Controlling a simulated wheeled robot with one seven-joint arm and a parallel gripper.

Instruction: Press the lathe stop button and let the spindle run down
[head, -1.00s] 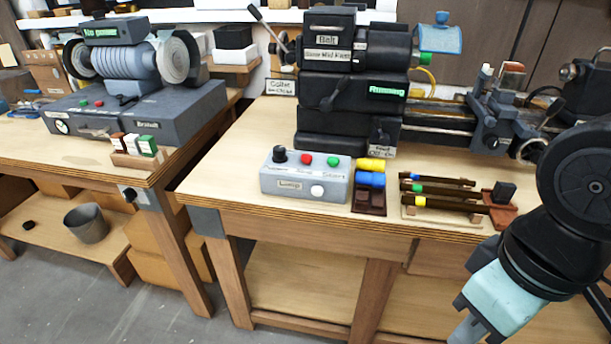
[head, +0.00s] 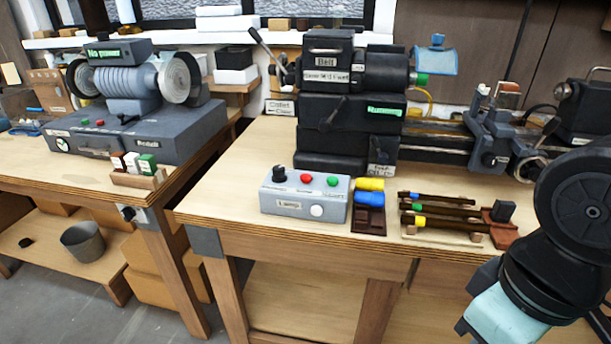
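A grey control box (head: 304,197) stands on the front of the right bench. Its top carries a black knob (head: 279,173), a red button (head: 306,178) and a green button (head: 332,181). A white round lamp (head: 316,211) is on its front by a "Lamp" label. The black lathe (head: 350,120) stands behind it, with a green "Running" sign (head: 384,111) lit. The spindle nose has a green end (head: 421,79). My arm shows at the lower right, well away from the box. My gripper's fingers are out of frame.
Yellow and blue rolls (head: 369,191) sit right of the box, beside a rack of dark rods (head: 440,212). A grinder (head: 130,95) is on the left bench (head: 60,180). The bench left of the box is clear.

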